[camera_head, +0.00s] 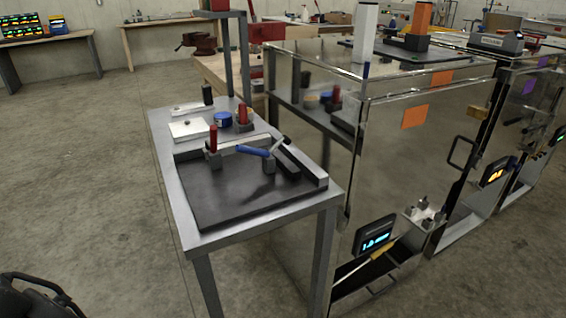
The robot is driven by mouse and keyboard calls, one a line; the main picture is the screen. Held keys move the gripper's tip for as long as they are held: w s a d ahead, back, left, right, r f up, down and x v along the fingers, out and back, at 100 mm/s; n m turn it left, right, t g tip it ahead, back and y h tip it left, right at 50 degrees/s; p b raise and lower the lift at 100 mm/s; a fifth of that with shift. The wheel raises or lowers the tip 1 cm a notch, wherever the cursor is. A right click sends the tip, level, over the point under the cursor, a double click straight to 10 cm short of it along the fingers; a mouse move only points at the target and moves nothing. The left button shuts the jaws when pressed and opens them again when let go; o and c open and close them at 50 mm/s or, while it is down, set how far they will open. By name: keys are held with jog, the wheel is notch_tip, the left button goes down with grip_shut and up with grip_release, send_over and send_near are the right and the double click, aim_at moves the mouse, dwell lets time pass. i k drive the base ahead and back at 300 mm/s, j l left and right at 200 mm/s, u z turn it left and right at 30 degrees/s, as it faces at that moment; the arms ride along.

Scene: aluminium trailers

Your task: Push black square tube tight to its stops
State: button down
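I cannot tell whether the tube touches either stop. A clamp with a red upright handle (213,138) stands at the plate's back left. A black part at the bottom left, probably my gripper (40,292), is cut off by the frame and well away from the tube.
The fixture sits on a narrow steel table (190,222). Behind it are a blue round tin (223,119), a second red-handled piece (243,115) and a white plate (188,129). A shiny metal cabinet (400,165) stands close on the right. The floor left is clear.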

aim_at(288, 168)
jog(key=i+j+z, duration=0.15)
jog(key=j+z, duration=0.35)
jog(key=j, duration=0.3)
jog(key=j+z, duration=0.45)
jog(key=j, duration=0.3)
jog(key=i, duration=0.5)
